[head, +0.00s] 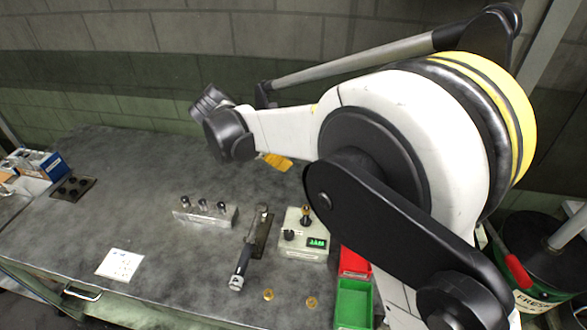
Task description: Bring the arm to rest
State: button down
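My arm reaches from the right over the grey bench (140,210), with its white link pointing left. My gripper (208,101) appears as a dark shape at the far left end of the arm, above the back part of the bench. Its fingers cannot be made out, so I cannot tell whether it is open or shut. No held object shows.
On the bench are a metal block with several pins (206,214), a black-handled tool (242,262), a control box with green display (303,240), and a white card (120,264). Red (354,262) and green bins (353,304) sit by the front edge. A drum (540,255) stands right.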

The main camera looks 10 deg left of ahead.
jog(key=shift+a+r, duration=0.15)
jog(key=shift+r, duration=0.15)
jog(key=s+d+r+m+y+b, duration=0.1)
jog(key=s+d+r+m, duration=0.15)
jog(key=d, duration=0.35)
jog(key=s+d+r+m+y, duration=0.1)
jog(key=s+d+m, duration=0.1)
jog(key=d+m, duration=0.3)
jog(key=s+d+r+m+y+b, duration=0.1)
jog(key=s+d+r+m, duration=0.15)
jog(key=d, duration=0.35)
jog(key=s+d+f+m+t+y+b, duration=0.1)
jog(key=s+d+f+m, duration=0.1)
jog(key=s+d+m, duration=0.4)
jog(key=s+d+f+m+t+y+b, duration=0.1)
jog(key=s+d+f+m, duration=0.2)
jog(key=s+d+m, duration=0.3)
jog(key=s+m, duration=0.3)
jog(key=s, duration=0.1)
jog(key=shift+m+t+y, duration=0.3)
jog(key=shift+t, duration=0.1)
